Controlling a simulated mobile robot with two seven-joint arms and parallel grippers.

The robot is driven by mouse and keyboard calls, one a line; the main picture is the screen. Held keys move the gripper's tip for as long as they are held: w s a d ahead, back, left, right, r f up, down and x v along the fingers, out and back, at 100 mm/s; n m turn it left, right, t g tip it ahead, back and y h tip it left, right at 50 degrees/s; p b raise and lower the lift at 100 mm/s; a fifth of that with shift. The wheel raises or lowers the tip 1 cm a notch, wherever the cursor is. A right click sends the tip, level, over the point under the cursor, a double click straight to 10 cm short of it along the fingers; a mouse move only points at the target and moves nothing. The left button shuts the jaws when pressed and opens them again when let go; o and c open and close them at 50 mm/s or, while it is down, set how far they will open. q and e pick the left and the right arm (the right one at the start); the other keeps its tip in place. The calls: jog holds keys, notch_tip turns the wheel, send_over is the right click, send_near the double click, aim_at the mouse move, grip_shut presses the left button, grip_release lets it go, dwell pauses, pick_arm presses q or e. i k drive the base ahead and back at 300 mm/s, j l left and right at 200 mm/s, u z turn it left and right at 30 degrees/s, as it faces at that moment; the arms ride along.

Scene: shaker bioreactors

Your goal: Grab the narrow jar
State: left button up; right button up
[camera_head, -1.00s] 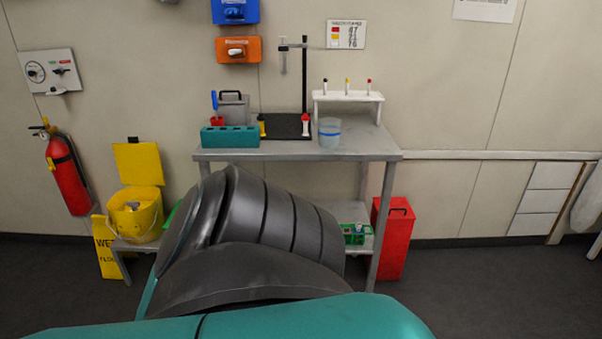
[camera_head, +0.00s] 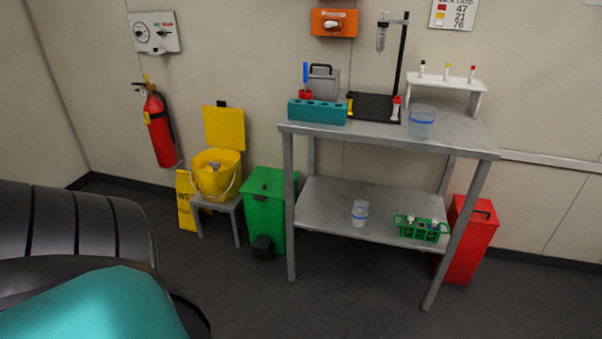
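A small clear jar (camera_head: 360,213) with a blue band stands upright on the lower shelf (camera_head: 325,205) of the metal table, left of the green rack. It looks the narrower of two jars. A wider clear jar (camera_head: 421,122) with a blue band stands on the table top (camera_head: 460,132), toward the right. Neither of my grippers is in view. Only black and teal links of my own body show at the lower left, well away from both jars.
A green tube rack (camera_head: 421,228) sits right of the small jar. A green bin (camera_head: 266,210) stands left of the table, a red bin (camera_head: 472,240) right. The table top also holds a teal rack (camera_head: 318,113), a stand (camera_head: 400,62) and a white rack (camera_head: 447,85).

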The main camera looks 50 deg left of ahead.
aim_at(360, 208)
jog(key=u, duration=1.2)
jog(key=i+l+u, duration=0.35)
jog(key=i, duration=0.35)
jog(key=i+l+u, duration=0.4)
jog(key=i+l, duration=0.25)
jog(key=i+l+u, duration=0.35)
jog(key=i+l, duration=0.2)
jog(key=l, duration=0.2)
